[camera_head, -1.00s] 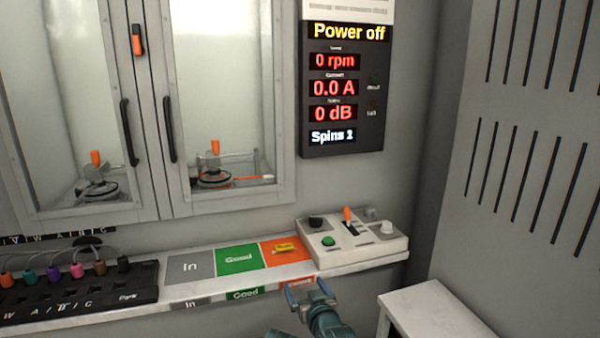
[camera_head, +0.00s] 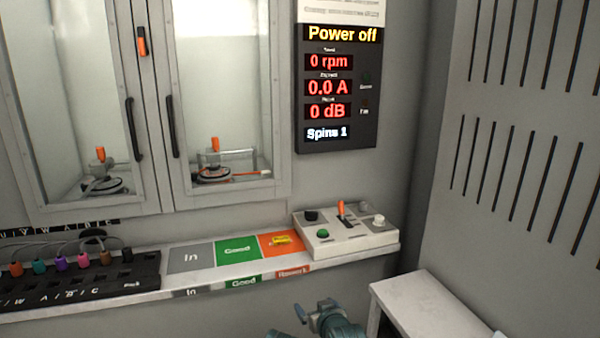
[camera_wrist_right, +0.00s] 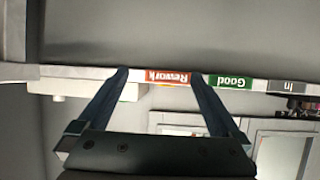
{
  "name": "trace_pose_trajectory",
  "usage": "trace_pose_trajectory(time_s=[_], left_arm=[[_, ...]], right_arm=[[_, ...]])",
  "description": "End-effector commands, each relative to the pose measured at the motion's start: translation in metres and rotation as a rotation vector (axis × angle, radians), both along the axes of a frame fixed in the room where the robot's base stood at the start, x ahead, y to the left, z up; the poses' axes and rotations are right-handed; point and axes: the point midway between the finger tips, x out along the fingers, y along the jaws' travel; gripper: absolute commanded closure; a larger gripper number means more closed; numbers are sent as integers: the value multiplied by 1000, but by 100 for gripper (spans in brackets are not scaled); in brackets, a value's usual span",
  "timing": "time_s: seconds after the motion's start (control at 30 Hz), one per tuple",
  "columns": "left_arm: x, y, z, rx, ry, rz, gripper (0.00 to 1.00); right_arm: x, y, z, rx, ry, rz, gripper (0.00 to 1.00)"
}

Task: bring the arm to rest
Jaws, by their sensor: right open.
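My right gripper (camera_head: 314,310) is low at the bottom of the head view, below and in front of the shelf edge. In the right wrist view the right gripper (camera_wrist_right: 160,95) has its two blue fingers spread apart, with nothing between them but the view of the shelf edge behind. It touches nothing that I can see. My left gripper is not in view.
A white-topped stand (camera_head: 430,300) is right of my gripper. The cabinet doors (camera_head: 160,120) are shut.

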Motion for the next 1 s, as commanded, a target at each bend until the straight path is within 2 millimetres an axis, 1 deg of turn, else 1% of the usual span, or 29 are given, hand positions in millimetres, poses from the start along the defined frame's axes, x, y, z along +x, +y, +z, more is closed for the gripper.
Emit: trace_pose_trajectory(time_s=[0.17,0.27,0.4,0.5,0.7,0.9,1.0], left_arm=[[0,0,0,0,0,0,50],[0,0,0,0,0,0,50],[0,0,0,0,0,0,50],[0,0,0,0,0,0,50],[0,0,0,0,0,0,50],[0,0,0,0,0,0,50],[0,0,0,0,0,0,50]], right_arm=[[-15,-25,-35,-37,186,-31,0],[-30,-43,-58,-61,321,-56,0],[-60,-71,-86,-90,525,-97,0],[-81,-87,-100,-105,653,-125,0],[-120,-111,-115,-124,858,-172,0],[-156,-131,-121,-136,1034,-216,0],[-162,-111,-121,-176,1044,-175,0]])
